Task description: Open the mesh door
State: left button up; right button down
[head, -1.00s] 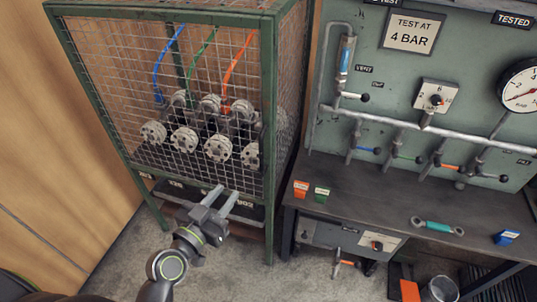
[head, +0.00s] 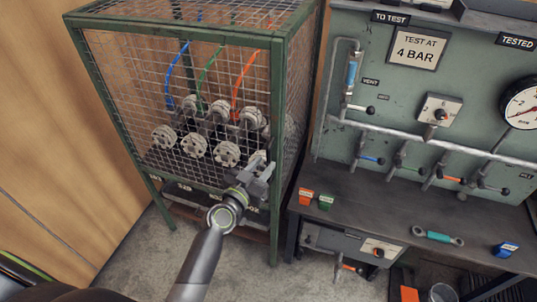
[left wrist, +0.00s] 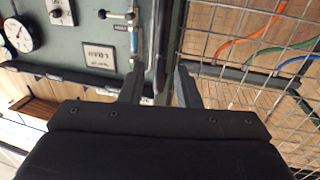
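The mesh door (head: 130,75) is the front wire panel of a green-framed cage, and it looks shut. My left gripper (head: 264,160) is in front of the lower right part of the door, close to the right post (head: 277,110). In the left wrist view my left gripper's two fingers (left wrist: 160,72) stand apart with nothing visibly held between them. The mesh (left wrist: 225,45) lies to their right, and a dark green post shows behind the gap. I cannot tell whether the fingers touch the door. No handle or latch is clearly visible. My right gripper is not in view.
Flanged pipe parts (head: 195,145) and coloured hoses are inside the cage. A wooden wall (head: 50,130) is at left. Floor is clear before the cage.

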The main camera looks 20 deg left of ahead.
aim_at(269, 159)
pick_arm(q)
jog(key=shift+x, duration=1.8)
grip_shut()
